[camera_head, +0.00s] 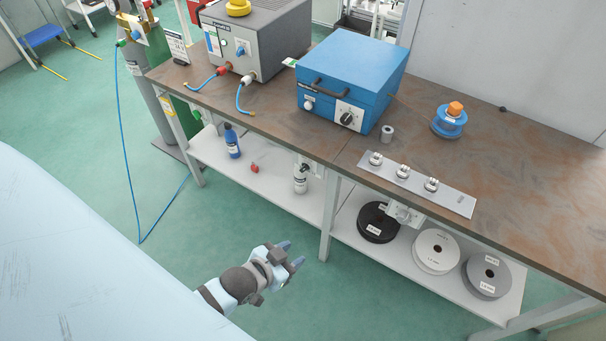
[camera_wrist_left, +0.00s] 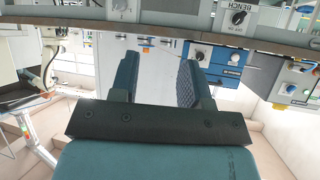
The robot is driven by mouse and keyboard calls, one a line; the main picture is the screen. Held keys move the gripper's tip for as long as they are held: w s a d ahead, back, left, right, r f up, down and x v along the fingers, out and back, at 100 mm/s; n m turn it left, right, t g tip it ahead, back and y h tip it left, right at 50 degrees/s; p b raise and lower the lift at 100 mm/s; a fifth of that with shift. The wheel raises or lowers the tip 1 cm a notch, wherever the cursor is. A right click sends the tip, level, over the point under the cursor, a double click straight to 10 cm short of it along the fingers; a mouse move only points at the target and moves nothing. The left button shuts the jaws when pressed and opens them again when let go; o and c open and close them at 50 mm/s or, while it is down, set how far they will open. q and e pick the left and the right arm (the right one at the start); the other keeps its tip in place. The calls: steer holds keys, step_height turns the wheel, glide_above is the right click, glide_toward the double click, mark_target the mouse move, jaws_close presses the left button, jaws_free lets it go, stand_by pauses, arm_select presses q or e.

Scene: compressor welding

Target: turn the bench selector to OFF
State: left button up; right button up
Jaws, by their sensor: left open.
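In the left wrist view a knob on a plate lettered BENCH (camera_wrist_left: 238,18) shows at the upper right edge. Its set position is too small to read. My left gripper (camera_head: 290,254) is open and empty, in front of the bench and below its top, well apart from the selector. Its two fingers (camera_wrist_left: 160,80) also show in the left wrist view with a gap between them. My right gripper is not in view.
The brown bench top (camera_head: 520,190) has a front edge between my left gripper and the box. A grey unit (camera_head: 255,40) with hoses stands left of the box. A metal cylinder (camera_head: 387,133) and a plate with fittings (camera_head: 420,184) lie to the right. Spools (camera_head: 436,250) sit below.

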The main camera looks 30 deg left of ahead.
arm_select(q)
steer(key=w+a+f+m+t+y+b, duration=0.1)
steer(key=w+a+f+t+b, duration=0.2)
steer(key=w+a+f+b, duration=0.75)
steer(key=m+t+y+b, duration=0.2)
steer(key=t+b, duration=0.1)
steer(key=b, duration=0.9)
glide_toward(303, 170)
steer(key=w+b, duration=0.1)
steer(key=w, duration=0.7)
steer(key=shift+w, duration=0.75)
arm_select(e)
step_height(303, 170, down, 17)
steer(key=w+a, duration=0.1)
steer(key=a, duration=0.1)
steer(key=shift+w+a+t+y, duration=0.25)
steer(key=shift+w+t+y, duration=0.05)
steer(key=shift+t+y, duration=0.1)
arm_select(q)
steer(key=shift+c, duration=0.2)
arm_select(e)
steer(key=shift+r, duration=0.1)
arm_select(q)
jaws_close()
